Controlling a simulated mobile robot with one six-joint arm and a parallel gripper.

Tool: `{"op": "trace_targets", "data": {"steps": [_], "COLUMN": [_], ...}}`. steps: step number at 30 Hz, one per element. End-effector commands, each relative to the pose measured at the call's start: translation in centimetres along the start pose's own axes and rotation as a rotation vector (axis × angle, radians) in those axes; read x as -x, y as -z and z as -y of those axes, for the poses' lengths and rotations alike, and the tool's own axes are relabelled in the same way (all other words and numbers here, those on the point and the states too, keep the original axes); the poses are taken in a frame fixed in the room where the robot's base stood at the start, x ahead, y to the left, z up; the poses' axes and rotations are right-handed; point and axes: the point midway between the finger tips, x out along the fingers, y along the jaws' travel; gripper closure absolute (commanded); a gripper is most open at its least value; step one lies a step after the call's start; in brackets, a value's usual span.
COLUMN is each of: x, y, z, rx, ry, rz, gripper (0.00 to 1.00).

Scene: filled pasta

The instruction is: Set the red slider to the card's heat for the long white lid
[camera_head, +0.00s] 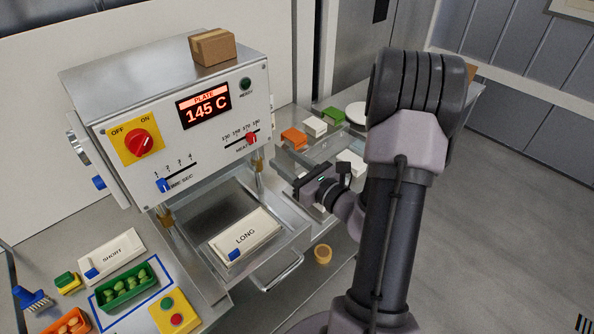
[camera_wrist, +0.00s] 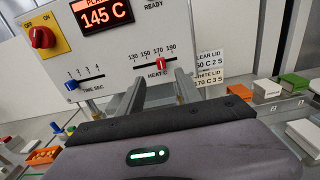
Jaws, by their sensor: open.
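The red slider (camera_head: 252,139) sits in the HEAT C slot on the front of the white sealing machine (camera_head: 105,133). In the wrist view the red slider (camera_wrist: 160,64) stands about under the 170 mark. A card (camera_wrist: 210,76), partly hidden at its left, shows a white lid line reading 170 C 3 S. The long white piece (camera_head: 245,236), marked LONG, lies on the machine's tray with a blue piece on it. My gripper (camera_head: 303,180) is out from the panel, low and right of the slider. In the wrist view its fingers (camera_wrist: 161,77) are apart and empty, just below the slider.
The plate display (camera_head: 204,105) reads 145 C. A red OFF/ON knob (camera_head: 141,142) and blue time slider (camera_head: 164,185) are left of the heat scale. A cardboard box (camera_head: 212,47) sits on top. Coloured blocks (camera_head: 294,138) stand on the right counter.

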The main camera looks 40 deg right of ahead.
Motion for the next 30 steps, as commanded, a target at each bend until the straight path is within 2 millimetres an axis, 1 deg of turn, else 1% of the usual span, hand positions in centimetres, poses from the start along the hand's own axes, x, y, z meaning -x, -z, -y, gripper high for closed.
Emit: {"op": "trace_targets", "data": {"steps": [1,3,7,10,20,22,23,25,26,27,28,29,30], "x": [1.2,2.6,4.0,4.2,4.2,4.0,3.7,2.7,2.3,2.2,2.5,3.2,4.7], "y": [0.1,0.1,0.0,0.0,0.0,-0.1,-0.2,-0.6,-0.8,-0.8,-0.6,-0.3,0.6], "z": [0.1,0.1,0.0,0.0,0.0,-0.6,-1.4,-5.3,-7.9,-11.9,-15.2,-18.4,-22.5], "rx": [-0.001,0.0,0.0,0.0,0.0,0.009,0.022,0.081,0.123,0.193,0.257,0.331,0.444], "ry": [0.006,0.003,0.001,0.0,-0.001,-0.022,-0.053,-0.192,-0.282,-0.425,-0.541,-0.661,-0.821], "rz": [0.0,0.0,0.0,0.0,0.0,0.0,0.0,-0.007,-0.012,-0.025,-0.037,-0.052,-0.076], "gripper": [0.58,0.58,0.58,0.58,0.58,0.58,0.58,0.58,0.58,0.58,0.58,0.58,0.58]}}
